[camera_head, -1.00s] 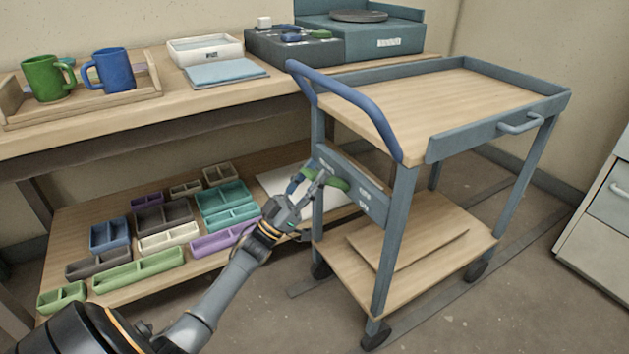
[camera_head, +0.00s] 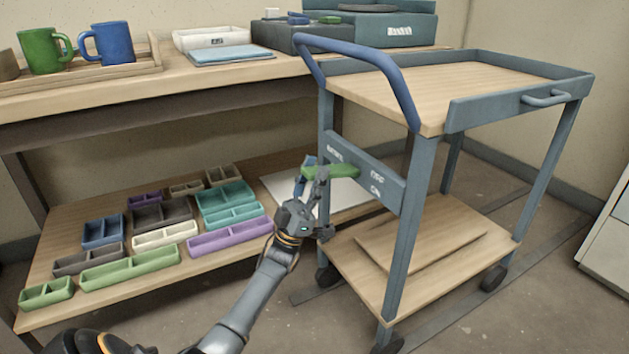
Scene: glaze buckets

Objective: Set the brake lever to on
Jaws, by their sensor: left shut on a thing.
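The blue-grey cart (camera_head: 452,128) stands at the right with a plate (camera_head: 362,172) on its near end. The plate carries small white labels that are too small to read surely. The green brake lever (camera_head: 345,172) sticks out at the plate's left part and lies about level. My left gripper (camera_head: 314,180) is shut on the lever; its fingers hide part of it. Which setting the lever is at cannot be told. My right gripper is not in view.
The cart's blue push handle (camera_head: 362,48) arches above the plate. A workbench (camera_head: 150,90) with mugs, a tray and boxes stands behind. Its low shelf (camera_head: 85,212) holds several coloured bins left of my arm. Bare floor lies in front of the cart.

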